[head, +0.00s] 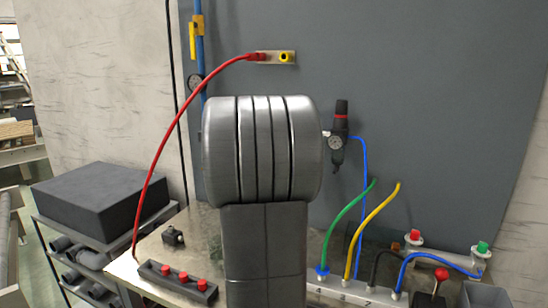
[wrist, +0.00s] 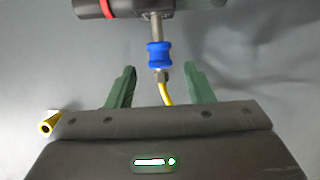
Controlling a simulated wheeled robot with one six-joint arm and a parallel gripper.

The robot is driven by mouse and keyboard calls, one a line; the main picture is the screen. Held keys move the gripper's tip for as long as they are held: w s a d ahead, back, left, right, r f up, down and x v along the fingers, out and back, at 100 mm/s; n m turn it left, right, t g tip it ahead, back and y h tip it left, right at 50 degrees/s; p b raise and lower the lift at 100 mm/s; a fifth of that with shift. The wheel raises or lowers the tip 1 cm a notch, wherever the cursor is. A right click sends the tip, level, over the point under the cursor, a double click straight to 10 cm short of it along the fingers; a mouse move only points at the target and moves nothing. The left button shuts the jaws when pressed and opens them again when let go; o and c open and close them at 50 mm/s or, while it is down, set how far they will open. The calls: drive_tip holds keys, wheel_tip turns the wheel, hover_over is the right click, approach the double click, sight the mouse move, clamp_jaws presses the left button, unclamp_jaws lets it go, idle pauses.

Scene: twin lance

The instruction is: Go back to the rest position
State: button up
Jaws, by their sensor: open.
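My gripper (wrist: 161,70) shows in the wrist view as two green fingers, spread apart. A blue fitting (wrist: 158,55) on a metal stem lies between and just beyond the fingertips; no finger appears to touch it. A yellow tube (wrist: 166,94) runs from below the fitting toward the gripper body and goes out of sight behind it. In the head view, my grey arm fills the centre and hides the gripper.
A wall plate (head: 268,57) holds the red hose (head: 165,150) end and a yellow port. A regulator (head: 338,140) hangs right of my arm. Green (head: 340,220) and yellow hoses (head: 373,222) rise from a manifold (head: 345,292). A black block (head: 105,200) sits on the left rack.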

drive_tip(key=p+x, duration=0.2)
drive_tip(key=x, duration=0.6)
drive_tip(key=shift+s+d, duration=0.35)
drive_tip(key=shift+s, duration=0.1)
